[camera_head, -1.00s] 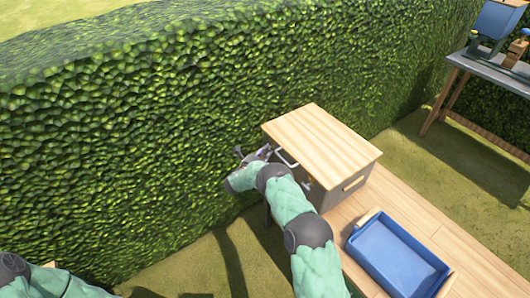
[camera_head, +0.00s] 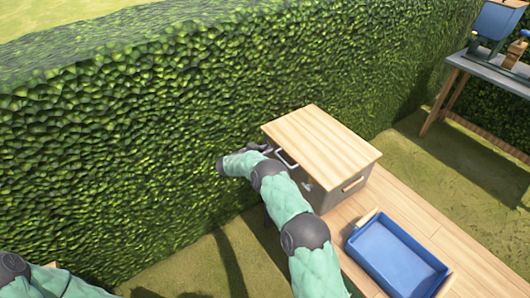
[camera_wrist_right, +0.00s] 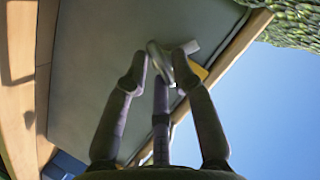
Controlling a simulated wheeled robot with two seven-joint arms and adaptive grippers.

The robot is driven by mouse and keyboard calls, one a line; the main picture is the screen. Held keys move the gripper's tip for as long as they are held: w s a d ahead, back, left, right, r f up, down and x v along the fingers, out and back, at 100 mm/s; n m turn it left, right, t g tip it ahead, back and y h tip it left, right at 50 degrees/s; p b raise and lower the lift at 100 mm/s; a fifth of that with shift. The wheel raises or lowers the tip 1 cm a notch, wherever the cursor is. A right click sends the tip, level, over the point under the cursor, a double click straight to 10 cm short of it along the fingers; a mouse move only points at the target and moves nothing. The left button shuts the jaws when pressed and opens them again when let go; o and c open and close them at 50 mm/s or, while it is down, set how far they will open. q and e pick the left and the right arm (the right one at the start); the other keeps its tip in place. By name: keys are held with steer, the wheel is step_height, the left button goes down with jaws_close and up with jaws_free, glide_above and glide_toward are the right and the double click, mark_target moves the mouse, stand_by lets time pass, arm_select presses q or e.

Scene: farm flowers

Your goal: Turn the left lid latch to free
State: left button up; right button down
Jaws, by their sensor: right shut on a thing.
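A grey box with a pale wooden lid (camera_head: 320,142) stands on the wooden deck. My right gripper (camera_head: 267,149) is at the far end of the box's left-facing side, mostly hidden by my arm. In the right wrist view, my right gripper (camera_wrist_right: 160,66) has its fingers around a grey metal latch (camera_wrist_right: 184,74), just under the wooden lid edge (camera_wrist_right: 235,45). A small yellow part (camera_wrist_right: 200,72) shows behind the latch. A second, similar metal latch (camera_head: 308,187) is at the near end of that side. My left gripper is out of view.
A blue tray (camera_head: 358,257) lies on the deck (camera_head: 435,235) at front right. A tall hedge (camera_head: 130,140) is close behind. A workbench (camera_head: 490,70) stands far right.

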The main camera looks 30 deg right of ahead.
steer(key=shift+w+r+n+g+b, duration=0.25)
steer(key=shift+n+g+b, duration=0.4)
steer(key=shift+n, duration=0.35)
steer(key=shift+w+r+n+g+b, duration=0.2)
steer(key=shift+n+g+b, duration=0.45)
steer(key=shift+n, duration=0.35)
steer(key=c, duration=1.1)
jaws_free()
steer(key=shift+w+f, duration=0.1)
steer(key=shift+f, duration=0.2)
steer(key=v, duration=1.2)
steer(key=shift+f, duration=0.1)
